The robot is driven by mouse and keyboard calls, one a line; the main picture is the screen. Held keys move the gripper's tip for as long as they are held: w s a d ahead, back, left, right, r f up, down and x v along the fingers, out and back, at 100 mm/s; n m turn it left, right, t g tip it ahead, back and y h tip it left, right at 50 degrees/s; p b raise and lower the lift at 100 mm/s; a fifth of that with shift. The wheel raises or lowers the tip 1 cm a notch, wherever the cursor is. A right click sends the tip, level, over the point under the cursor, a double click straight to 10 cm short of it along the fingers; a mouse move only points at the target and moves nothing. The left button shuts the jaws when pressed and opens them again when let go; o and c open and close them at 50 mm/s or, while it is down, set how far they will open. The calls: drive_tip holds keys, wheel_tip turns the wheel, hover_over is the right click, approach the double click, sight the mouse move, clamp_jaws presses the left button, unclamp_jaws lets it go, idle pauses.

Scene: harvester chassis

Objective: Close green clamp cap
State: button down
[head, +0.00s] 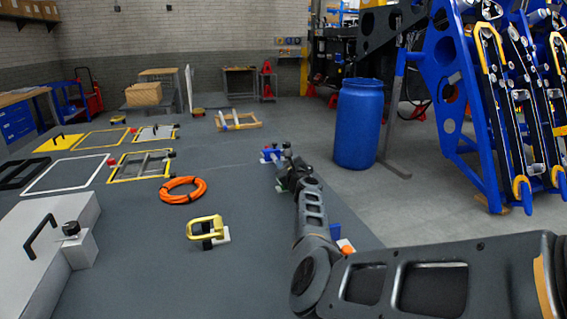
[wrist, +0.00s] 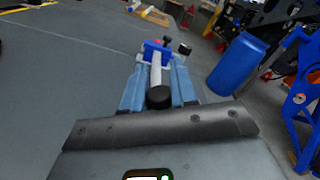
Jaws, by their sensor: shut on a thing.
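A small clamp with blue parts and a red bit (head: 270,155) stands on the dark table, beyond my gripper (head: 287,165) in the head view. In the wrist view the blue clamp (wrist: 156,48) lies straight ahead at the fingertips. My gripper (wrist: 157,68) is shut on a pale bar with a black round end (wrist: 159,97), which lies between its two blue-grey fingers. The bar seems to be part of the clamp. I cannot make out a clearly green cap; the fingers and wrist hide part of the clamp.
An orange cable coil (head: 183,190) and a yellow-handled clamp (head: 206,230) lie on the table left of my arm. A grey box with a black handle (head: 40,245) is at the front left. A blue barrel (head: 358,125) stands on the floor beyond the table's right edge.

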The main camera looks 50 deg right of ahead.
drive_tip(key=shift+f, duration=0.1)
drive_tip(key=c, duration=0.9)
unclamp_jaws()
drive_tip(key=shift+c, duration=0.2)
drive_tip(key=s+d+r+p, duration=0.4)
drive_tip(key=s+d+r, duration=0.2)
drive_tip(key=s+r, duration=0.3)
wheel_tip(320, 180, up, 2)
drive_tip(key=shift+s+r, duration=0.1)
drive_tip(key=shift+s, duration=0.3)
drive_tip(key=shift+d, duration=0.2)
